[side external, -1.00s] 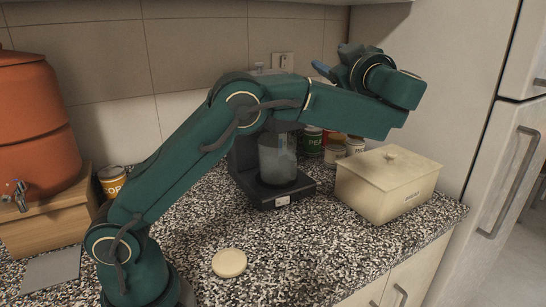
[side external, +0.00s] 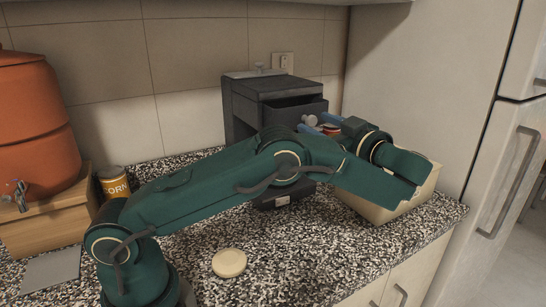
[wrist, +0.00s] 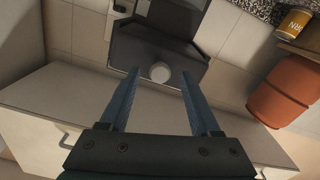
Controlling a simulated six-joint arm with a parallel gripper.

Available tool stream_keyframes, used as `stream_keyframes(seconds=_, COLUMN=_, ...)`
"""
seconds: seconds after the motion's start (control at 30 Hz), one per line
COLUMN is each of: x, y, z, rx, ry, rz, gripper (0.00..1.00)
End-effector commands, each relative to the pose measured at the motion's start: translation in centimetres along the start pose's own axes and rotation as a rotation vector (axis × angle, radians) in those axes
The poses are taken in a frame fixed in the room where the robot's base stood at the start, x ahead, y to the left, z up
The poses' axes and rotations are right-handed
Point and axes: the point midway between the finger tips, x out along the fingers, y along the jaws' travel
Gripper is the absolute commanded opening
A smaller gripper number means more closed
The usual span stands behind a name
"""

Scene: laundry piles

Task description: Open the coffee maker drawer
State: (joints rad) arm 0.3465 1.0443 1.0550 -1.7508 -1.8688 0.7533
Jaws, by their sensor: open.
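The black coffee maker (side external: 245,105) stands at the back of the counter against the tiled wall. Its upper drawer (side external: 292,119) is pulled out at least part way, with a dark hollow showing behind its front edge. The wrist view also shows the dark drawer interior (wrist: 175,18) and a pale round knob (wrist: 160,72) on the drawer front. My gripper (side external: 318,126) is open at the drawer front. In the wrist view its blue fingertips (wrist: 160,76) lie on either side of the knob, with gaps on both sides. My arm hides the coffee maker's middle and jug.
A cream lidded box (side external: 400,208) sits right of the coffee maker, partly behind my arm. A corn can (side external: 114,182), a wooden stand (side external: 45,215) and an orange dispenser (side external: 35,120) are at left. A round beige disc (side external: 229,263) lies on the front counter.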

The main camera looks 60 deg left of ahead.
Motion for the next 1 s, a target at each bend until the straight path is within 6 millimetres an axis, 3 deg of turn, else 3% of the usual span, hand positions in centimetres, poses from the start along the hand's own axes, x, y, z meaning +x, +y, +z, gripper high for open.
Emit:
stream_keyframes(seconds=0.2, x=1.28, y=-0.03, z=-0.02, rx=0.000, ry=0.000, rz=0.000, gripper=0.64)
stream_keyframes(seconds=0.47, x=1.36, y=-0.03, z=0.00, rx=-0.001, ry=0.000, rz=0.001, gripper=0.64)
stream_keyframes(seconds=0.63, x=1.35, y=-0.03, z=0.00, rx=-0.001, ry=0.000, rz=0.000, gripper=0.03)
stream_keyframes(seconds=1.0, x=1.35, y=-0.05, z=0.00, rx=0.000, ry=0.000, rz=0.000, gripper=0.00)
